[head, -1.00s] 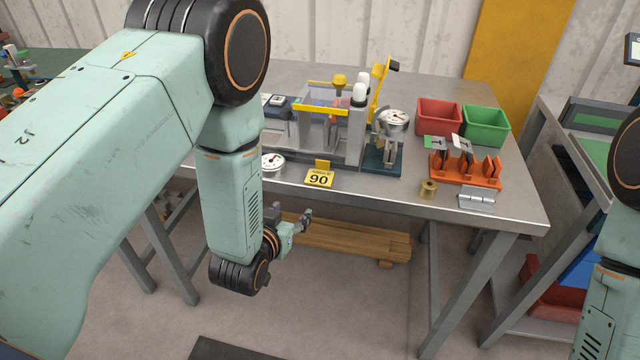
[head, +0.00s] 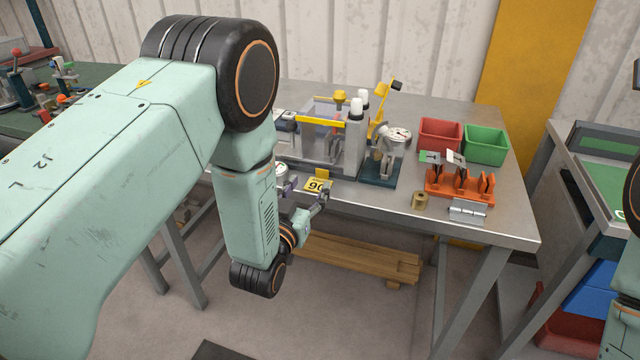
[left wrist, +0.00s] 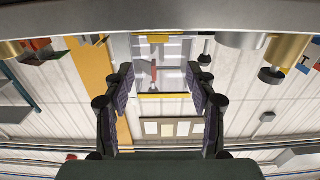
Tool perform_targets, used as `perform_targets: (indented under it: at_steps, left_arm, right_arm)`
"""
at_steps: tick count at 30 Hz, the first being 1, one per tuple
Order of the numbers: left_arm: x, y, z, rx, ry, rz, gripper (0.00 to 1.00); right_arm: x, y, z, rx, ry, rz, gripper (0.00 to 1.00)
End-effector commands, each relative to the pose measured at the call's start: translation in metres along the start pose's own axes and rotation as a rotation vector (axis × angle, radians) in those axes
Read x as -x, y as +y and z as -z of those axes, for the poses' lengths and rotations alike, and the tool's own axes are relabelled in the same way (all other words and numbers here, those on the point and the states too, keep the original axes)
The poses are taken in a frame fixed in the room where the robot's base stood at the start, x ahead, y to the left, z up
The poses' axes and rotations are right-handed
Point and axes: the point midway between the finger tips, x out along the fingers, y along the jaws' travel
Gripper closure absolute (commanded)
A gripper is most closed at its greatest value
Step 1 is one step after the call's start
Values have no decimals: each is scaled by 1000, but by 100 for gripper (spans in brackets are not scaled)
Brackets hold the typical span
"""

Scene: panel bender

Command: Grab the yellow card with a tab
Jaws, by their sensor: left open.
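The yellow card (head: 314,185), marked 90, lies near the front edge of the steel bench, its raised tab (head: 322,174) at its back. My left gripper (head: 306,196) is open and empty just in front of the card, and its fingers partly cover the card's lower part. I cannot tell whether a fingertip touches it. In the left wrist view the open fingers (left wrist: 160,103) frame the machine, seen upside down. A yellow patch (left wrist: 158,38) shows above them there; I cannot tell if it is the card. My right gripper is out of view.
Behind the card stands a bender with a yellow bar (head: 320,121). A brass cylinder (head: 420,200), an orange rack (head: 460,184), red (head: 440,135) and green bins (head: 485,147) stand right.

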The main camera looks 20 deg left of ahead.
Motion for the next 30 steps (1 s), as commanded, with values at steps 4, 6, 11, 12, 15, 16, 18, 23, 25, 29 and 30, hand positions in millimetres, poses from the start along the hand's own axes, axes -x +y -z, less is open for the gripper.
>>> perform_targets:
  at_steps: [4, 6, 11, 12, 15, 16, 18, 23, 25, 29, 30]
  left_arm:
    - [-17, -1, -2, 0, 2, -1, 43]
    - [-23, 0, -4, -1, 1, -1, 43]
    - [-42, 0, -14, 0, 0, 0, 43]
    - [-46, 0, -16, 0, 1, 0, 43]
    - [-59, 1, -16, 0, 0, 1, 43]
    - [-61, 1, -17, 0, -1, 1, 43]
    - [-66, 1, -16, 0, -1, 1, 43]
    - [-68, 3, -16, 0, -3, 1, 43]
    - [-67, 3, -16, 0, -3, 1, 43]
    - [-67, 3, -16, 0, -3, 1, 51]
    - [-67, 3, -16, 0, -3, 1, 54]
  right_arm:
    - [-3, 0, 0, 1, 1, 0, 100]
    - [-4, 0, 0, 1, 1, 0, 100]
    - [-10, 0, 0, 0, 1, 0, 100]
    - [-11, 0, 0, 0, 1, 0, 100]
    - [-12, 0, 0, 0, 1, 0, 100]
    - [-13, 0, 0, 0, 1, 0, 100]
    - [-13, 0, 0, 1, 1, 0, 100]
    - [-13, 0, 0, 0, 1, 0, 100]
    - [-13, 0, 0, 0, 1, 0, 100]
    - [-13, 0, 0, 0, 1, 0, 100]
    - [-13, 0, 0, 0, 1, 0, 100]
